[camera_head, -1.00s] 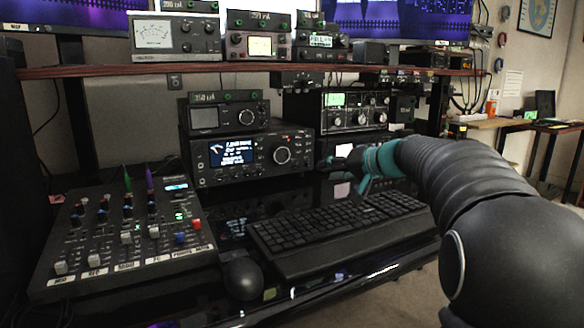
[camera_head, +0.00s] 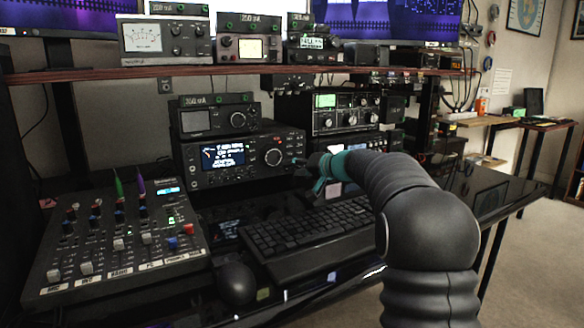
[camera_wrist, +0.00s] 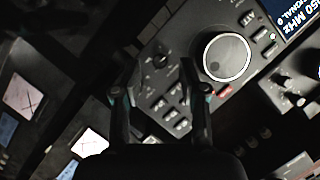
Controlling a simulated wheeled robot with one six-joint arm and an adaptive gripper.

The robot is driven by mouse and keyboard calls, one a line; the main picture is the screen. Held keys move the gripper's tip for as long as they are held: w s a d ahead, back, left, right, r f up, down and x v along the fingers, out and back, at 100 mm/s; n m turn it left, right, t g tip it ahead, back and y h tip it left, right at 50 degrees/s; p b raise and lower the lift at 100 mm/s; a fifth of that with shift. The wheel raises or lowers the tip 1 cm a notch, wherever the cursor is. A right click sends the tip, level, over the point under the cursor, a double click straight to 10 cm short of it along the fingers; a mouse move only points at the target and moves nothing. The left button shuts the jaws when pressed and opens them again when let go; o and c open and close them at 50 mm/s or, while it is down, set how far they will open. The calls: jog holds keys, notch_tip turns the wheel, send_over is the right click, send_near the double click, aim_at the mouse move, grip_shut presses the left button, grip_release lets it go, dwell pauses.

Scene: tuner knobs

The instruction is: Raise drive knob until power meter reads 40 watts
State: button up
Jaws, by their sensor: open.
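The radio (camera_head: 238,178) stands in the middle of the desk, with a lit blue screen (camera_head: 223,157) and a large ringed tuning knob (camera_head: 273,157). In the wrist view the large knob (camera_wrist: 226,58) is right of my fingers. My gripper (camera_head: 303,168) is open at the radio's right front edge; its two fingers also show in the wrist view (camera_wrist: 157,63). A small dark knob (camera_wrist: 161,61) appears between the fingertips; contact cannot be told. No drive label is readable. An analog needle meter (camera_head: 142,37), possibly the power meter, is on the shelf; its reading is too small to tell.
A mixer (camera_head: 118,240) with faders lies at left. Another unit with knobs (camera_head: 345,116) stands right of the radio. The shelf edge (camera_head: 110,75) runs above.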

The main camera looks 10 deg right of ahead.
jog(key=shift+x, duration=1)
grip_shut()
jog(key=shift+f, duration=0.1)
jog(key=shift+d+f+m+y+b, duration=0.15)
jog(key=shift+m+y+b, duration=0.45)
jog(key=shift+b, duration=0.65)
jog(key=shift+m+t+y+b, duration=0.4)
jog(key=shift+m+y+b, duration=0.4)
jog(key=shift+m+b, duration=1)
